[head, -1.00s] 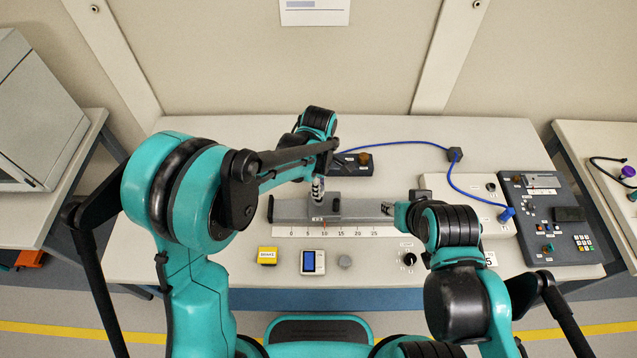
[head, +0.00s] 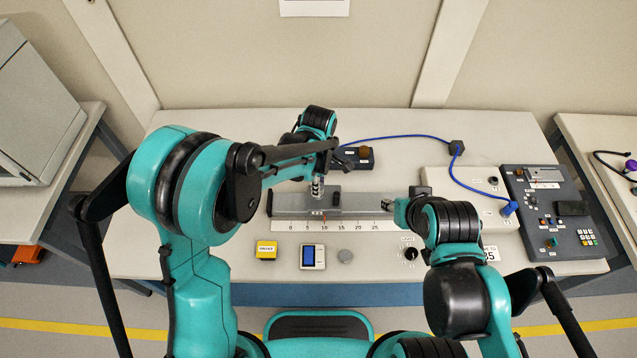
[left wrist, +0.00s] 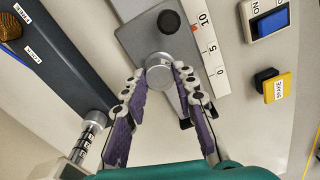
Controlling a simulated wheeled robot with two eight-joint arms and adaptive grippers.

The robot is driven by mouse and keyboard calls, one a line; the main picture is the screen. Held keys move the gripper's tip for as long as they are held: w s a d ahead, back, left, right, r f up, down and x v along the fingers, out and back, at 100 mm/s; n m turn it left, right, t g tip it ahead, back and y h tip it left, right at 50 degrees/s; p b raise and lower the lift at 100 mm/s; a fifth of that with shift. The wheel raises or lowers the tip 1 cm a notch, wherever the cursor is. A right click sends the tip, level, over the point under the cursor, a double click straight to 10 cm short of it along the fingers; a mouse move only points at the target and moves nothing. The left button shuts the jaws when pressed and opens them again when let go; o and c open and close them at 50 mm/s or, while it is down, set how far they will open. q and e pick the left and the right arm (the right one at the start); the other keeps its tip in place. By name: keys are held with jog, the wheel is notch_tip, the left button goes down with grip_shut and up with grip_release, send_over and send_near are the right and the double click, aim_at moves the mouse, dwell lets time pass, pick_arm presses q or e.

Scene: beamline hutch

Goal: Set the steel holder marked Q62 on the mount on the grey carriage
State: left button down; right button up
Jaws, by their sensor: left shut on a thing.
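My left gripper (head: 317,193) is over the grey carriage (head: 350,201). In the left wrist view its fingertips (left wrist: 160,80) are shut on a round steel holder (left wrist: 159,67), seen from its top end. The holder is over the carriage's plate (left wrist: 137,38), beside a black knob (left wrist: 168,21). The mount is not visible beneath it, and I cannot tell whether the holder touches it. No Q62 marking is legible. A second steel cylinder (left wrist: 95,122) with dark markings stands at the left. My right gripper (head: 390,204) is near the rail's right end; its fingers are too small to read.
A scale (head: 335,226) runs along the rail's front. A dark box (head: 357,157) lies behind. A blue cable (head: 400,137) crosses the back right.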

pick_arm(q)
jog(key=shift+f+b, duration=0.4)
jog(key=shift+f, duration=0.15)
jog(key=c, duration=1.1)
grip_release()
notch_tip(320, 180, up, 12)
jog(key=shift+r, duration=0.1)
jog(key=s+a+m+t, duration=0.2)
jog(key=s+a+m, duration=0.3)
jog(key=a, duration=0.1)
jog(key=s+a+r+m+t, duration=0.1)
jog(key=s+a+m+t, duration=0.1)
jog(key=s+a+m, duration=0.3)
jog(key=s+a+r+m+t, duration=0.1)
jog(key=s+a+m+t, duration=0.2)
jog(key=a, duration=0.4)
jog(key=shift+s+r+m+b, duration=0.1)
jog(key=shift+s+m+b, duration=0.25)
jog(key=shift+s+m, duration=0.6)
